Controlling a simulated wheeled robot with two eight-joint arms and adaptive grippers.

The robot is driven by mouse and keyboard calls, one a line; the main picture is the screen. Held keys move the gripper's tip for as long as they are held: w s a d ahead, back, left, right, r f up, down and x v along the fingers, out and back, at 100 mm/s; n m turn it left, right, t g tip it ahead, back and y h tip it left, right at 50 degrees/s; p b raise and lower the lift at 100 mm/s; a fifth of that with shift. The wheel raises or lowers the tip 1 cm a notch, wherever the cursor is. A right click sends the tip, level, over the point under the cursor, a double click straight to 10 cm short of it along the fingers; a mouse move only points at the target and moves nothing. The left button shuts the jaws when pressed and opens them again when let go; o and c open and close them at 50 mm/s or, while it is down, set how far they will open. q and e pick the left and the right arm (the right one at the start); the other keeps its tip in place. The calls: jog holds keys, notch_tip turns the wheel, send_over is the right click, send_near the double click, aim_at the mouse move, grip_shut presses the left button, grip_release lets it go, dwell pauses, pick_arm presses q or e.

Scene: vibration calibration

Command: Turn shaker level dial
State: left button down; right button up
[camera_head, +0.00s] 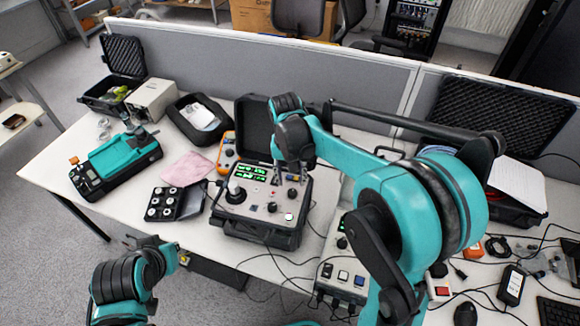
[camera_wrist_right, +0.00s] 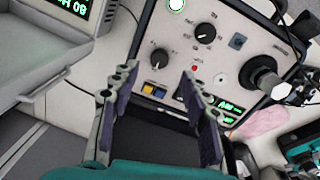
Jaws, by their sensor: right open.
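The shaker unit (camera_head: 262,232) is an open black case with a pale panel and green displays, in the middle of the table in the head view. Its panel (camera_wrist_right: 215,62) fills the upper right wrist view. Two black dials show there, one higher (camera_wrist_right: 205,32) and one nearer my fingers (camera_wrist_right: 159,57). My right gripper (camera_head: 291,178) is over the panel's far right part. In the right wrist view its fingers (camera_wrist_right: 158,78) are spread with nothing between them, short of the nearer dial. Contact with the panel cannot be told.
A second grey instrument box (camera_head: 343,275) stands to the right with cables around it. A black tray of white round parts (camera_head: 165,203), a pink cloth (camera_head: 187,168) and a teal device (camera_head: 118,160) lie left. The raised lid (camera_head: 252,125) stands behind the panel.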

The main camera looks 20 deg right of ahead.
aim_at(290, 193)
notch_tip(290, 193, up, 6)
jog(key=shift+a+f, duration=0.15)
dwell(0.5)
jog(key=s+d+n+t, duration=0.1)
jog(key=s+t, duration=0.2)
jog(key=s, duration=0.5)
jog(key=s+d+f+n+t, duration=0.1)
jog(key=s+t, duration=0.3)
jog(key=s, duration=0.5)
jog(key=shift+d+f+n+y, duration=0.15)
jog(key=shift+d+n+y, duration=0.15)
jog(key=shift+d+n, duration=0.5)
